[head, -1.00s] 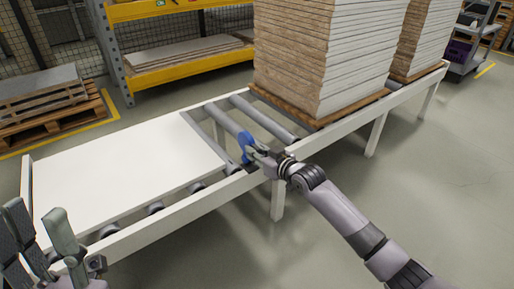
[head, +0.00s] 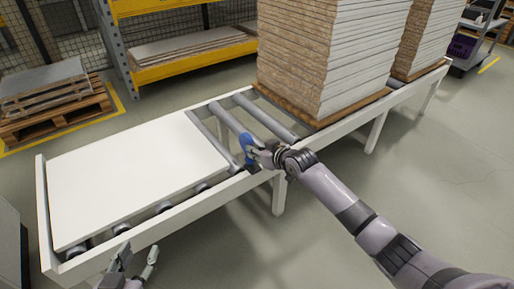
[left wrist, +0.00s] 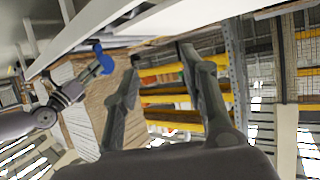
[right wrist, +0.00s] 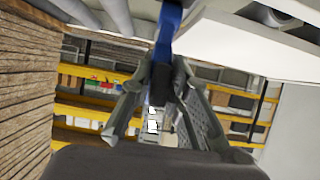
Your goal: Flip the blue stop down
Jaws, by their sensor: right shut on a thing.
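The blue stop (head: 246,139) sits on the conveyor's near rail, between the white panel and the board stack. My right gripper (head: 256,156) is at the stop from the near side and is shut on it. In the right wrist view the blue stop (right wrist: 168,32) runs down between the closed fingertips (right wrist: 164,78). The stop also shows in the left wrist view (left wrist: 104,60). My left gripper (head: 136,262) is open and empty, low in front of the conveyor. The fingers hide the stop's lower part.
A white panel (head: 135,180) lies on the rollers at the left. A tall board stack (head: 330,60) stands on the conveyor beyond the stop. Bare rollers (head: 262,118) lie between them. The near rail (head: 170,225) runs along the front. Floor in front is clear.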

